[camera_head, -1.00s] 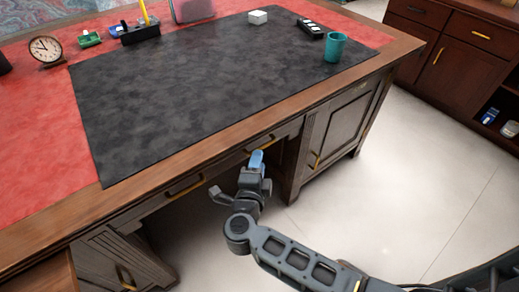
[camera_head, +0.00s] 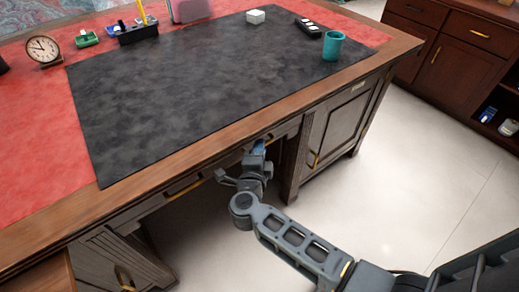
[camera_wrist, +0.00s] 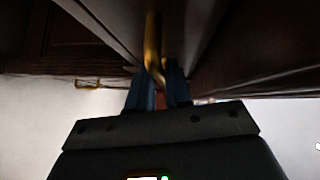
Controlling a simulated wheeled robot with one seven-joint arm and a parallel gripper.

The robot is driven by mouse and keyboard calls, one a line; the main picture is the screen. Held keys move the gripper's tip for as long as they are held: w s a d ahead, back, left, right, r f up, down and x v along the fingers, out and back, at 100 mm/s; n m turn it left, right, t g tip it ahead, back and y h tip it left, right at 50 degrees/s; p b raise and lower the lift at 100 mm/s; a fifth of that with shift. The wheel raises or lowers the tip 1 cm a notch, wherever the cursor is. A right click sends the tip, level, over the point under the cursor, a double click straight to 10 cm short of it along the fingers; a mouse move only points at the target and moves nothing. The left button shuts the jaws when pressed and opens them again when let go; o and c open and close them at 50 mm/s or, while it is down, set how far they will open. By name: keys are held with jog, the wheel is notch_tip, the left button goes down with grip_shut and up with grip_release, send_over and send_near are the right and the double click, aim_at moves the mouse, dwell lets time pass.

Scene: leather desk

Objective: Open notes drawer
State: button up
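The wooden desk has a shallow drawer front (camera_head: 215,166) under its top edge; which drawer is the notes drawer, I cannot tell. My gripper (camera_head: 257,150) is at the drawer front near the middle of the desk. In the wrist view, a brass handle (camera_wrist: 153,45) runs down to my gripper (camera_wrist: 160,88), its lower end between the two blue fingers. The gap between the fingers is narrow and dark, so I cannot tell whether they press on the handle. In the head view my gripper hides most of this handle. The drawer front looks flush with the desk.
Another drawer handle (camera_head: 187,187) is to the left. A cupboard door (camera_head: 337,125) is to the right, beside the open knee space. A teal cup (camera_head: 333,46), a clock (camera_head: 43,50) and a pen holder (camera_head: 138,33) stand on the desktop. The floor (camera_head: 400,180) at right is clear.

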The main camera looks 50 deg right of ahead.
grip_shut()
jog(key=shift+s, duration=0.15)
jog(key=s+a+p, duration=0.3)
jog(key=s, duration=1)
jog(key=s+a+p, duration=0.3)
jog(key=s+a, duration=0.1)
jog(key=s, duration=0.9)
jog(key=shift+a, duration=0.3)
jog(key=o, duration=0.5)
grip_release()
jog(key=v, duration=0.7)
jog(key=shift+s+a+b, duration=0.25)
jog(key=shift+a+b, duration=0.1)
jog(key=shift+b, duration=0.05)
